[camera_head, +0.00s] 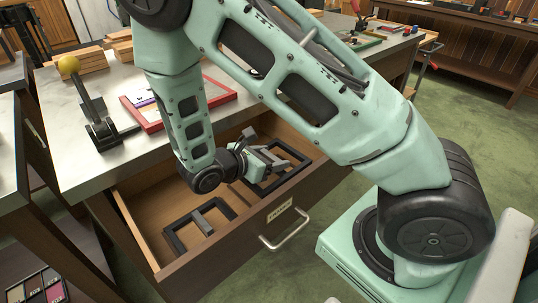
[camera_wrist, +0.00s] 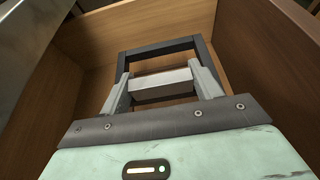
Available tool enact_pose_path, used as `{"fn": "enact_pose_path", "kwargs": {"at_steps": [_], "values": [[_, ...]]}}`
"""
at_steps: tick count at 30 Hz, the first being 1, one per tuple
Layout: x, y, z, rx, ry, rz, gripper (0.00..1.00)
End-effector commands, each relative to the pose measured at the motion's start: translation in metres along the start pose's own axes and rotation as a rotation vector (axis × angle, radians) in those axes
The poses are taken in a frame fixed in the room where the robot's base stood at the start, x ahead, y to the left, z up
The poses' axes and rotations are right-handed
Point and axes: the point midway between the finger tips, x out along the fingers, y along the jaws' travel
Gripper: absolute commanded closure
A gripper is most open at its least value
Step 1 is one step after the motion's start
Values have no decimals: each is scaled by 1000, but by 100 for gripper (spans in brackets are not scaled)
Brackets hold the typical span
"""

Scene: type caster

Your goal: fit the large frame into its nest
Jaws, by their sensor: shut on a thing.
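The large frame is a dark rectangular outline (camera_head: 290,175) at the right of the open drawer, seen past my forearm. It also shows in the wrist view (camera_wrist: 160,48), where a pale grey bar (camera_wrist: 163,86) lies across it. My gripper (camera_head: 268,160) is inside the drawer, its two fingers shut on the ends of that bar. The frame looks close to the drawer floor; I cannot tell whether it touches. No nest shows clearly, and the gripper hides the frame's near side.
Another dark frame (camera_head: 174,240) with a grey bar lies at the drawer's left. The drawer front (camera_head: 240,232) and walls stand close around my gripper. A red-edged tray (camera_head: 148,122) and a lever with a yellow knob (camera_head: 95,108) stand on the bench (camera_head: 62,125) above.

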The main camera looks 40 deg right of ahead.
Motion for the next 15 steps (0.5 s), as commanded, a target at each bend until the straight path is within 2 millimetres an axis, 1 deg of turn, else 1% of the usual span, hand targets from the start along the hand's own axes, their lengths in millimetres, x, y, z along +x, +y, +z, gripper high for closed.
{"fn": "enact_pose_path", "kwargs": {"at_steps": [8,15], "values": [[8,0,-17,0,-6,-1,100],[20,0,-44,0,-5,-2,100]]}}
